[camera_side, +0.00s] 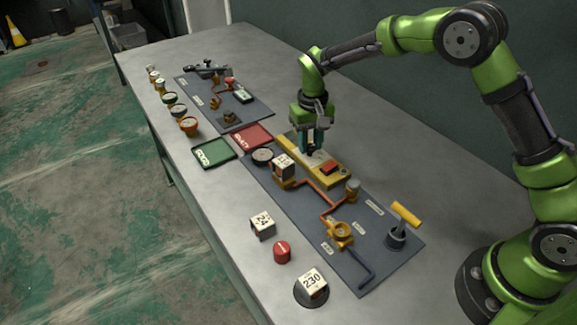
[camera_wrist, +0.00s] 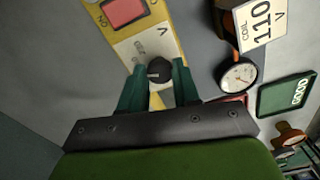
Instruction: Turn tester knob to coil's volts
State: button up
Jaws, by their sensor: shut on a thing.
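The yellow tester (camera_side: 337,178) lies on the dark board, with a pale dial plate and a red button (camera_side: 329,168). In the wrist view, its small black knob (camera_wrist: 159,71) sits between the green fingertips of my gripper (camera_wrist: 158,78), which is shut on it. The plate (camera_wrist: 140,45) shows a V and small numbers too blurred to read surely. In the side view, my gripper (camera_side: 310,148) points down over the tester. The coil mounted beside the tester carries a white label (camera_wrist: 262,20) reading COIL 110 V; the coil (camera_side: 283,166) also shows in the side view.
Loose coils marked 24 (camera_side: 262,225) and 230 (camera_side: 312,284) stand near the table's front edge, with a red cap (camera_side: 282,252) between them. A gauge (camera_wrist: 239,77) lies close to my gripper. Green (camera_side: 214,153) and red (camera_side: 252,136) trays are left of the board.

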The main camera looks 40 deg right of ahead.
aim_at(312, 146)
dwell(0.4)
jog(key=o, duration=1.1)
jog(key=shift+c, duration=0.2)
notch_tip(312, 146, up, 17)
jog(key=shift+w, duration=0.1)
jog(key=s+d+r+t, duration=0.1)
jog(key=s+t, duration=0.1)
jog(key=s, duration=0.7)
jog(key=s+d+r+m+t+y, duration=0.1)
jog(key=s+t, duration=0.1)
jog(key=s, duration=0.7)
jog(key=s+d+r+t+y, duration=0.1)
jog(key=s+d+t, duration=0.1)
jog(key=s, duration=0.6)
jog(key=shift+s+t, duration=0.4)
jog(key=shift+t, duration=0.2)
